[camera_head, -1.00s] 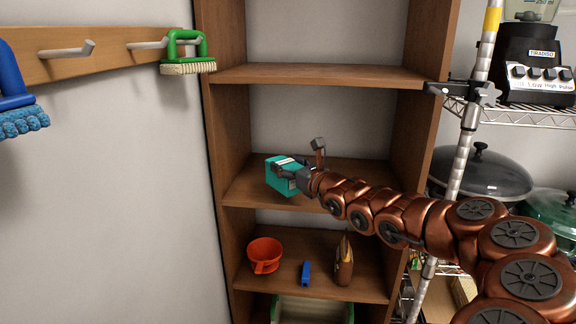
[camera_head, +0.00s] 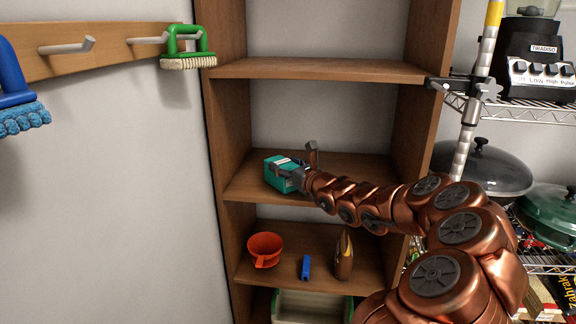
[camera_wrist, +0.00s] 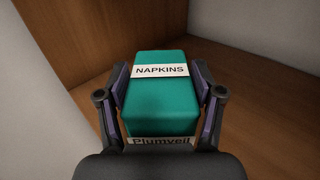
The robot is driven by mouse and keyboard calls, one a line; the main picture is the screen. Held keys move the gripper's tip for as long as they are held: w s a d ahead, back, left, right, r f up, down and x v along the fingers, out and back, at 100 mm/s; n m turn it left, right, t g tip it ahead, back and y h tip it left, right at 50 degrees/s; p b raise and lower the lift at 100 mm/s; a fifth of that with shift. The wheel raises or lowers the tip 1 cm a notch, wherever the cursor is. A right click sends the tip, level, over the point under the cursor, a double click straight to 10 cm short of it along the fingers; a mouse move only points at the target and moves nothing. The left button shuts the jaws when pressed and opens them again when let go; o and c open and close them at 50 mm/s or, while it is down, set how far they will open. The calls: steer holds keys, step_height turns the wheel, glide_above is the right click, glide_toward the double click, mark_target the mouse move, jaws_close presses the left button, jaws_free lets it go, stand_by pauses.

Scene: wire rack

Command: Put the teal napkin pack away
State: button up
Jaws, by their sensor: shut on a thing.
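The teal napkin pack (camera_head: 279,175) is at the middle shelf (camera_head: 345,170) of the wooden bookcase, toward its left side. In the wrist view the pack (camera_wrist: 163,105) has a white band reading NAPKINS and sits between both fingers. My gripper (camera_head: 290,174) is shut on the pack; it also shows in the wrist view (camera_wrist: 162,108). The pack's underside is hidden, so I cannot tell whether it touches the shelf board.
The upper shelf (camera_head: 320,70) is bare. A wire rack (camera_head: 520,112) with a blender (camera_head: 535,55) and pots stands right. Brushes hang on the left wall.

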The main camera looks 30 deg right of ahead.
steer(key=shift+f, duration=0.1)
steer(key=o, duration=1.2)
steer(key=shift+c, duration=0.2)
steer(key=shift+r, duration=0.25)
steer(key=s, duration=1.2)
steer(key=shift+d, duration=0.45)
